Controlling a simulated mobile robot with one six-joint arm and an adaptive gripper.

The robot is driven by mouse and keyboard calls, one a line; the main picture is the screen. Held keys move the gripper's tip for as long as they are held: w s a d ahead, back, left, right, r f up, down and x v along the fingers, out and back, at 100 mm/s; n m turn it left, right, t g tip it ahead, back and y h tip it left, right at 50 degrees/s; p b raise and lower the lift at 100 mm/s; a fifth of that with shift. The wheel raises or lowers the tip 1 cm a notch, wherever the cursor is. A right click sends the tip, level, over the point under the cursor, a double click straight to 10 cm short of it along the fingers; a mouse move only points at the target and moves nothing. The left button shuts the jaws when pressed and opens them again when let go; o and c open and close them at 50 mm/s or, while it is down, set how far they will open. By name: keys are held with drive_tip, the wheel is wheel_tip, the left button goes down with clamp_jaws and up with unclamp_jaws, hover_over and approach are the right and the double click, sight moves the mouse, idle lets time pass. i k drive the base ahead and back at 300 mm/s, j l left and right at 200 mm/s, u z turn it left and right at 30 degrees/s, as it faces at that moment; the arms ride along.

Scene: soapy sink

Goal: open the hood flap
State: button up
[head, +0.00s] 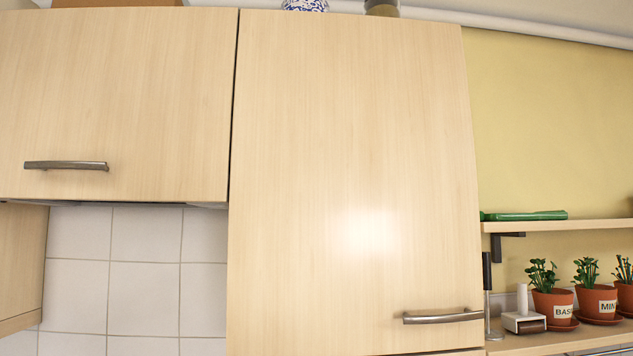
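The hood flap (120,100) is a pale wood-grain panel at the upper left of the head view. It hangs flush and looks closed. Its dark metal bar handle (66,165) lies level near its lower left part. A thin grey strip (150,204) shows under its bottom edge, above the tiles. My gripper is not in view, so I cannot see where it is relative to the handle.
A tall cabinet door (345,160) with a bar handle (441,317) stands directly right of the flap. White tiles (145,285) lie below the flap. At right are a shelf (560,225) with a green object (523,215), and potted herbs (553,305) on a lower surface.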

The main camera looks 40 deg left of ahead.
sight(108, 104)
drive_tip(key=u, duration=2.75)
